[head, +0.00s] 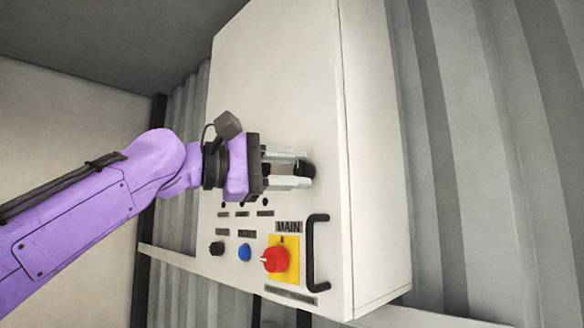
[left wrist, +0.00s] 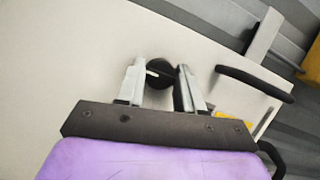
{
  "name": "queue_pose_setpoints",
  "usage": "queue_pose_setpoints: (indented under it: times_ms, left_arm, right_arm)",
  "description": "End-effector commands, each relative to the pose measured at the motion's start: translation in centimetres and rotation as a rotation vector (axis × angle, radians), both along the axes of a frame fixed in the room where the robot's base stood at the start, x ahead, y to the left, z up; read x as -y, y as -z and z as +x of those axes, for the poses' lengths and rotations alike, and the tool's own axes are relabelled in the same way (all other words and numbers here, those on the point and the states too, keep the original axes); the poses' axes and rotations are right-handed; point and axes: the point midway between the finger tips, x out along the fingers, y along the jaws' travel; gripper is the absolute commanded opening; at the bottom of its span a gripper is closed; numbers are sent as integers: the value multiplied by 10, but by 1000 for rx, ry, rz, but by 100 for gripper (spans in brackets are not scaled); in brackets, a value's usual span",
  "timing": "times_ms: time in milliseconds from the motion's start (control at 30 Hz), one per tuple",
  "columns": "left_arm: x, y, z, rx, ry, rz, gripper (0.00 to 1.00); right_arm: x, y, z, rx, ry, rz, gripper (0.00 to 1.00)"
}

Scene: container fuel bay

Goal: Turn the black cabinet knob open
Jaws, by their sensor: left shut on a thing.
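The black cabinet knob (head: 308,169) is on the upper part of the white cabinet's front (head: 280,75), near its right edge. In the left wrist view the knob (left wrist: 161,74) is round and dark with a short white mark. My left gripper (head: 302,176) reaches it from the left, and its two pale fingers are shut on the knob, one on either side. The fingers (left wrist: 160,86) hide part of the knob's sides. The cabinet door looks closed in the head view. My right gripper is not in view.
Below are a red switch (head: 276,259) on a yellow plate under a MAIN label, a blue button (head: 244,252) and a small black knob (head: 216,248). A black bar handle (head: 312,255) sticks out at the lower right. Corrugated wall (head: 455,150) stands behind the cabinet.

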Motion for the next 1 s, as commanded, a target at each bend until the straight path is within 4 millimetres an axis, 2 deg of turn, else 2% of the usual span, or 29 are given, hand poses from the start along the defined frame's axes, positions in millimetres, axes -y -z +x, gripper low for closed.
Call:
queue_pose_setpoints:
  times_ms: [67, 100, 133, 167, 433, 533, 800, 1000]
  left_arm:
    - [-2, -3, 0, 3, -4, -8, 6]
    - [-2, -4, 0, 3, -4, -8, 46]
    - [-2, -4, 0, 4, -4, -7, 56]
    - [-2, -3, 0, 4, -4, -7, 62]
    - [-2, -2, -1, 2, -2, -4, 62]
    - [-10, 0, -4, 2, -3, -6, 62]
    - [-68, 2, -28, 3, -4, -8, 62]
    - [-95, 1, -39, 2, -2, -7, 62]
  right_arm:
    - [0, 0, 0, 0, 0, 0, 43]
    - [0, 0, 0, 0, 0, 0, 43]
    - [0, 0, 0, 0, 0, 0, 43]
    - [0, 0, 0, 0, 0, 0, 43]
    - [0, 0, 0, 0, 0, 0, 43]
    - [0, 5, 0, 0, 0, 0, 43]
    - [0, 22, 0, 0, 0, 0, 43]
    - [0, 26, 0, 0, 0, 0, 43]
